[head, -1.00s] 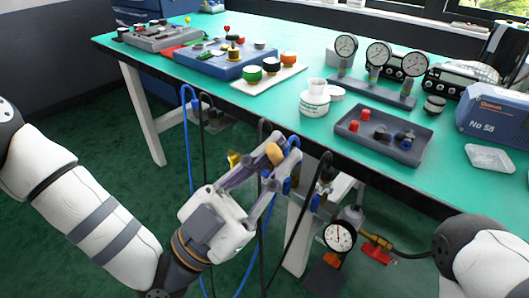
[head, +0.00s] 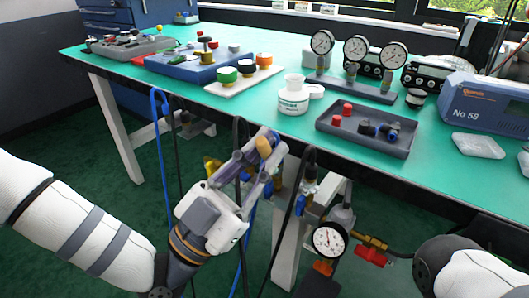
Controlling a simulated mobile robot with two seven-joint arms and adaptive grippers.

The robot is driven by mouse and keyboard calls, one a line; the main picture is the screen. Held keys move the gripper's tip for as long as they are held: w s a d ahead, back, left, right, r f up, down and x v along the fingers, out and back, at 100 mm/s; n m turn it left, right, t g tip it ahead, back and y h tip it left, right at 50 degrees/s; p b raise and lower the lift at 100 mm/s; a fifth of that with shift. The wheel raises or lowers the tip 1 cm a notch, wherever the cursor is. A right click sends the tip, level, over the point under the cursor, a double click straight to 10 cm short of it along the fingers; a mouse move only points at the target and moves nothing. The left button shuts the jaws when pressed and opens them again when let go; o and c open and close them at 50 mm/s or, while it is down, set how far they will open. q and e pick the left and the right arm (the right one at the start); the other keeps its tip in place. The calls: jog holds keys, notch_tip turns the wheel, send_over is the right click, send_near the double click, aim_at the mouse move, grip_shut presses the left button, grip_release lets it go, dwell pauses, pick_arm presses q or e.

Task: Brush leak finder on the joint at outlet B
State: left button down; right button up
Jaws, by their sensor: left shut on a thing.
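My left gripper (head: 266,146) is in front of the table's front edge, below and left of the white jar. It is shut on a small tan, rounded thing (head: 263,147), which may be part of the brush; the fingers hide most of it and no bristles show. Outlet letters are unreadable, and my gripper partly hides the fittings between. My right gripper is out of view.
Blue and black hoses hang below the edge of the green table (head: 240,115). A pressure gauge (head: 329,240) with a red-handled valve (head: 370,256) sits below, near a table leg. A grey tray (head: 365,142) of small parts lies right of the jar.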

aim_at(262, 150)
pick_arm(q)
jog(key=shift+w+d+f, duration=0.15)
jog(key=shift+w+f, duration=0.05)
jog(key=shift+w, duration=0.2)
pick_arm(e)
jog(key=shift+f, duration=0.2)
pick_arm(q)
jog(key=shift+d, duration=0.25)
dwell(0.4)
jog(key=shift+s+a+r+p, duration=0.15)
jog(key=shift+s+r+p, duration=0.4)
jog(key=shift+r+p, duration=0.1)
jog(key=shift+s+a+r+p, duration=0.25)
jog(key=shift+s+r+p, duration=0.4)
jog(key=shift+s+p, duration=0.2)
jog(key=shift+s+a+r+p, duration=0.2)
jog(key=shift+s+r+p, duration=0.45)
jog(key=shift+s+p, duration=0.2)
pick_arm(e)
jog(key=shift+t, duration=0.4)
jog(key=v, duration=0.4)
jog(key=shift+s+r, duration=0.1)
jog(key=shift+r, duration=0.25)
